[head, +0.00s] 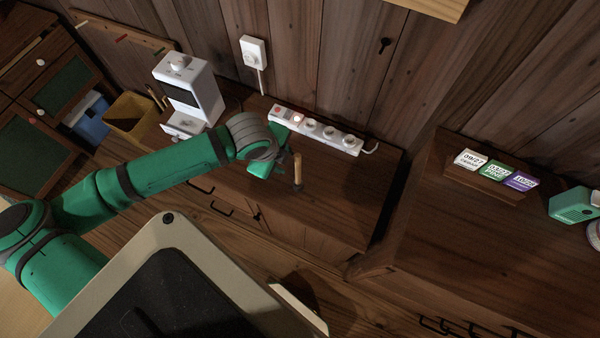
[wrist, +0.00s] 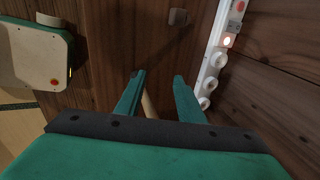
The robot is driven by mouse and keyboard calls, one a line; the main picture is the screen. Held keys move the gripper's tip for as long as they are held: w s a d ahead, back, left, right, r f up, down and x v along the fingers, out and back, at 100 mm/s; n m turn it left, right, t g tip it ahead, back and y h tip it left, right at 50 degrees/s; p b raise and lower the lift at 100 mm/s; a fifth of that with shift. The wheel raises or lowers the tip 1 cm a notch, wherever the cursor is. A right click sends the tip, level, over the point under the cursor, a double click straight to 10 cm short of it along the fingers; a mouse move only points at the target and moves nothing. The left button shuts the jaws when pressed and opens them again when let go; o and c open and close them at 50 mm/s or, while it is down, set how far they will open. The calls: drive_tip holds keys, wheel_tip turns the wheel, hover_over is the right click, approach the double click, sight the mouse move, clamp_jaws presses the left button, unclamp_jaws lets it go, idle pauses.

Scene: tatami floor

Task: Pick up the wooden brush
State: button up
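The wooden brush (head: 297,170) shows in the head view as a slim, light-brown upright handle over the dark wooden cabinet top (head: 335,205). My gripper (head: 282,162) is right beside its upper part, on the left. In the wrist view, part of the brush (wrist: 149,105) shows between the two green fingers of my gripper (wrist: 160,77), nearer the left finger. The fingers stand apart, with a gap to the right of the brush.
A white power strip (head: 318,130) lies along the back of the cabinet, close to my gripper. A white machine (head: 188,90) stands to the left. A yellow bin (head: 134,118) is farther left. Another cabinet with small date blocks (head: 500,172) stands to the right.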

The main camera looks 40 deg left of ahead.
sight(298, 169)
drive_tip(key=d+r+m+g, duration=0.1)
drive_tip(key=r, duration=0.2)
drive_tip(key=d+r+m+g, duration=0.1)
drive_tip(key=d+r, duration=0.1)
drive_tip(key=r, duration=0.1)
drive_tip(key=d+r+m+g, duration=0.1)
drive_tip(key=r, duration=0.2)
drive_tip(key=shift+w+d+r+m+g, duration=0.2)
drive_tip(key=shift+d+r+m+g, duration=0.05)
drive_tip(key=shift+r+m+g, duration=0.15)
drive_tip(key=shift+s+d+r, duration=0.1)
drive_tip(key=shift+r, duration=0.05)
wheel_tip(298, 169, down, 10)
drive_tip(key=shift+d+f, duration=0.1)
drive_tip(key=shift+f, duration=0.15)
clamp_jaws()
